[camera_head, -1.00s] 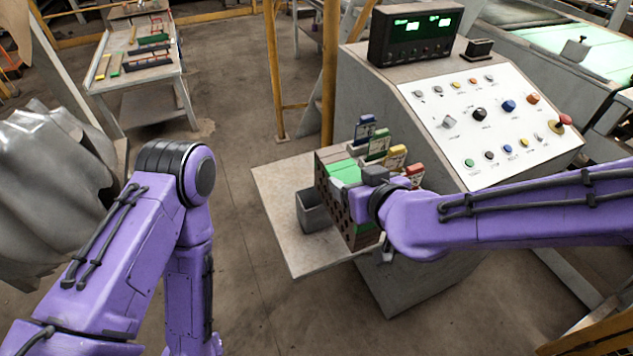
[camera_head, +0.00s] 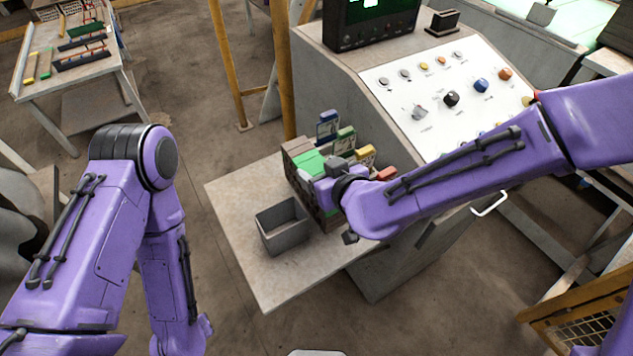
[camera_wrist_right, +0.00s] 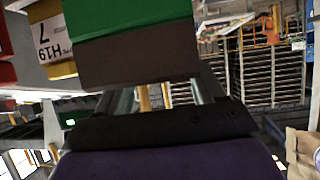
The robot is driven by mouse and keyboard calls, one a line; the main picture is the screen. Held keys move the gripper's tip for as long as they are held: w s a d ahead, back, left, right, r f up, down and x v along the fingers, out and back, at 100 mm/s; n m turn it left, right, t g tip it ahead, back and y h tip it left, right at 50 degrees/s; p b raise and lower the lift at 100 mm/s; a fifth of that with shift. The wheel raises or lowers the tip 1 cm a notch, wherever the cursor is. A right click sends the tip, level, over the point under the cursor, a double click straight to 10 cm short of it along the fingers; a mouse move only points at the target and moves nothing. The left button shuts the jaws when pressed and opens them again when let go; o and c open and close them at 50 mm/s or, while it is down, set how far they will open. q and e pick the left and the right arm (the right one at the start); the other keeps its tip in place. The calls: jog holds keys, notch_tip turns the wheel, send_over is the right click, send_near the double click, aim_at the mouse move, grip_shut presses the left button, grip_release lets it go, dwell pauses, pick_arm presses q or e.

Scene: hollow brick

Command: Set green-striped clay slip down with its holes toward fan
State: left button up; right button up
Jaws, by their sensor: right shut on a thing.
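The green-striped clay slip (camera_head: 309,163) is a brown block with a bright green band, at the back of the small shelf by the console. Its dark side, facing the lower left, seems to have holes. My right gripper (camera_head: 335,170) is shut on it, covering part of it. In the right wrist view, the slip's green and brown faces (camera_wrist_right: 135,35) fill the upper middle, just beyond the gripper (camera_wrist_right: 165,95). I cannot tell whether its underside touches the shelf. My left gripper is out of view; only that arm shows. I cannot make out a fan.
A grey open bin (camera_head: 284,228) stands on the shelf (camera_head: 235,195) in front of the slip. Blue, green, yellow and red tags (camera_head: 345,139) stand in a row behind it. The sloped control console (camera_head: 440,90) rises at right. The shelf's left part is clear. Another table (camera_head: 75,75) stands far left.

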notch_tip(320, 180, down, 3)
jog(key=shift+w+f, duration=0.1)
jog(key=shift+f, duration=0.1)
jog(key=o, duration=1.2)
jog(key=shift+f, duration=0.1)
jog(key=shift+c, duration=0.2)
